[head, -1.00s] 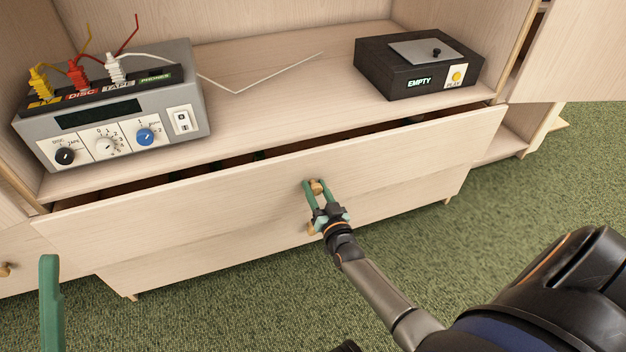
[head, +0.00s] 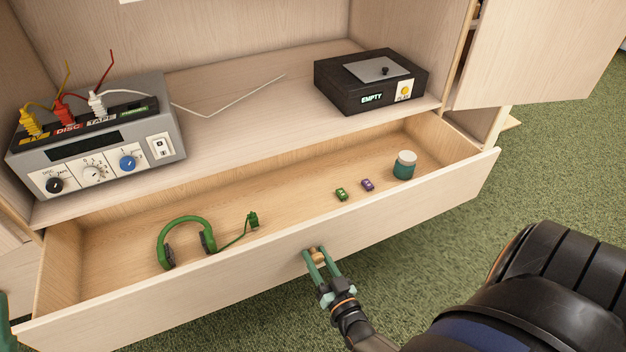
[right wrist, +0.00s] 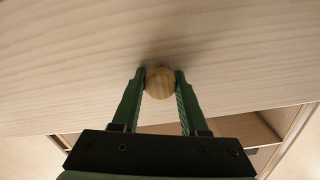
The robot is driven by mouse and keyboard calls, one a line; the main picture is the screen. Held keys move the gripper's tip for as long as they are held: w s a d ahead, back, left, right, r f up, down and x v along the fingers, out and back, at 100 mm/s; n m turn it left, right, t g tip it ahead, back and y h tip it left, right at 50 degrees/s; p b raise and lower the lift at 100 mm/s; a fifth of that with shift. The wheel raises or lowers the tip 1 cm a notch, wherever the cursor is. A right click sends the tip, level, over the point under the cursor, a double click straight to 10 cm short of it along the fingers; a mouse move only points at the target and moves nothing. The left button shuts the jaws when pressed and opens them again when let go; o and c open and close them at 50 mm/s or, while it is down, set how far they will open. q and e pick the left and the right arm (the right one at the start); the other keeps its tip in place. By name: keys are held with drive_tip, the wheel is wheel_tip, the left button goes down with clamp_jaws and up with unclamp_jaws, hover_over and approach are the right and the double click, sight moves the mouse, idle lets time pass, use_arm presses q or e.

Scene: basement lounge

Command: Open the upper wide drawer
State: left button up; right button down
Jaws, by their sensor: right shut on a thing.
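The upper wide drawer (head: 400,214) of the pale wood cabinet stands well open, its inside showing in the head view. My right gripper (head: 315,257) is shut on the drawer's round wooden knob (head: 319,256), at the middle of the front. In the right wrist view the green fingers sit on either side of the knob (right wrist: 160,83), against the drawer front (right wrist: 80,70). A green piece at the lower left edge of the head view looks like part of my left gripper (head: 5,322); its jaws do not show.
A grey switch box (head: 95,150) and a black player (head: 370,80) stand on the shelf above. Green carpet (head: 555,170) is clear at right.

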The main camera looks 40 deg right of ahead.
use_arm(q)
drive_tip(key=shift+s+a, duration=0.1)
use_arm(e)
drive_tip(key=shift+s+a, duration=0.1)
drive_tip(key=shift+s, duration=0.3)
drive_tip(key=shift+c, duration=2.2)
unclamp_jaws()
use_arm(q)
drive_tip(key=shift+s, duration=0.15)
use_arm(e)
drive_tip(key=shift+s, duration=0.15)
